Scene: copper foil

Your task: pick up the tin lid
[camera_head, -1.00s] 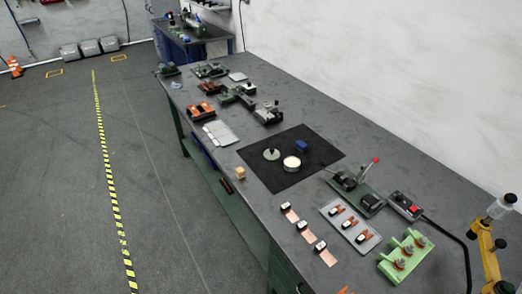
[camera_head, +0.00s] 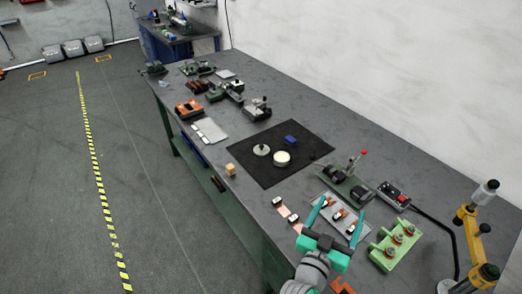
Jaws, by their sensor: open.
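The tin lid (camera_head: 261,150) looks like a flat grey disc with a small dark knob. It lies on the black mat (camera_head: 262,177) on the workbench. A round cream-topped tin (camera_head: 282,159) stands close to its right on the same mat. My gripper (camera_head: 341,212), with teal fingers, is at the lower right of the head view. Its fingers are spread and empty. It is over the near part of the bench, well apart from the lid, and covers part of the grey tray with orange-and-white pieces.
A blue block (camera_head: 291,140) lies on the mat behind the tin. A wooden cube (camera_head: 230,169) sits at the bench edge. A lever press (camera_head: 347,184) with a red knob, a green fixture (camera_head: 396,246) and a yellow stand (camera_head: 470,222) are to the right.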

